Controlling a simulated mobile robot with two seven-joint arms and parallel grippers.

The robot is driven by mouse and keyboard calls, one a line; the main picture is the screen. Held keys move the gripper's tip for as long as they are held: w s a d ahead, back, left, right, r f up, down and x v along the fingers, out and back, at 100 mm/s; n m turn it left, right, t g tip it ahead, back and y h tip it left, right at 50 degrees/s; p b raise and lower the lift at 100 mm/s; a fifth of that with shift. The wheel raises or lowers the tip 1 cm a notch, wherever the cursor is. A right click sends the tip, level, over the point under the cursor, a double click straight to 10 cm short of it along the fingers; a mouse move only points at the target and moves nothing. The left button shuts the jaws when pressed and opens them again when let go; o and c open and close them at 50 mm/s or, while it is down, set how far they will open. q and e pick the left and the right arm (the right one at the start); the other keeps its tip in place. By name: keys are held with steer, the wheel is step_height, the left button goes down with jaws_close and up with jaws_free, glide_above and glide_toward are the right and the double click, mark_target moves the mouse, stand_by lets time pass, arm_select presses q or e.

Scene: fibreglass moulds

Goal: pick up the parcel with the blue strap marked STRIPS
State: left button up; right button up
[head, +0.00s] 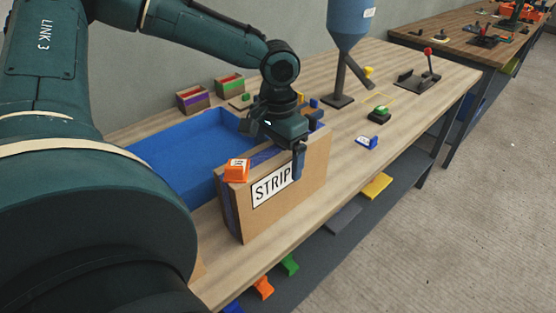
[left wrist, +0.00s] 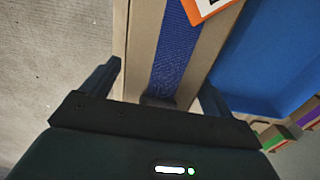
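The cardboard parcel (head: 235,206) stands upright on the workbench. Its white label reads "STRIP", with the end hidden behind a finger of my left gripper (head: 283,152). The gripper is over the parcel's top, with one finger down in front of the labelled face. In the left wrist view the parcel's top with its blue strap (left wrist: 176,55) lies between the two spread fingers. A small gap shows beside the left-hand finger; contact on the other side is unclear. An orange tag (head: 237,170) lies on the parcel's near end. My right gripper is not in view.
A large blue tray (head: 185,150) is right behind the parcel. Two small boxes, one with a purple band (head: 193,99) and one with a green band (head: 230,86), stand behind it. A blue hopper on a stand (head: 338,100) is farther along. The bench front edge is close.

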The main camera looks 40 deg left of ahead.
arm_select(q)
steer(key=c, duration=1.8)
